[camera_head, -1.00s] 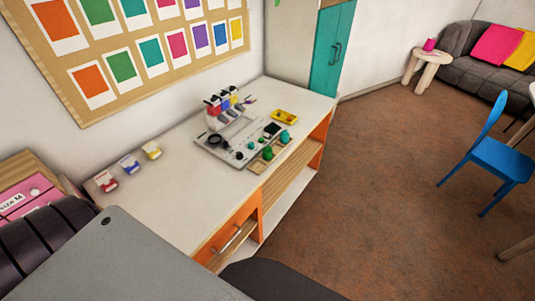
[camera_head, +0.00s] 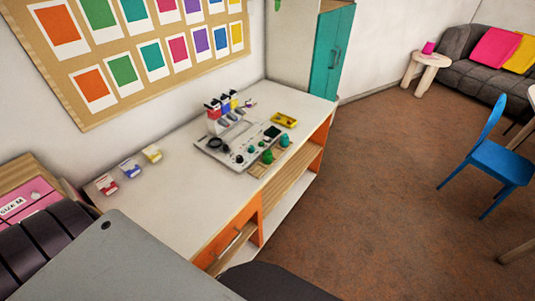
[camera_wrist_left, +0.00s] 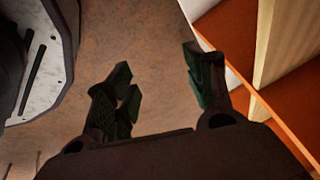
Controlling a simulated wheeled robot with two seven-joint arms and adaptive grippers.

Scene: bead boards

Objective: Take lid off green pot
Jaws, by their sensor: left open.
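Two small green pots stand at the front right of the grey bead board in the head view. One is a greener pot (camera_head: 268,157) and the other a more teal pot (camera_head: 284,141). They are too small to tell lid from body. The grey board (camera_head: 212,153) lies on the white cabinet top. My left gripper (camera_wrist_left: 158,82) is open and empty in the left wrist view, above the brown floor and beside the orange cabinet. No pot shows in that view. My right gripper is not in view.
A yellow tray (camera_head: 284,120) lies behind the pots. Bottles in a rack (camera_head: 222,108) stand at the board's back. A blue chair (camera_head: 497,160) stands on open floor at right.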

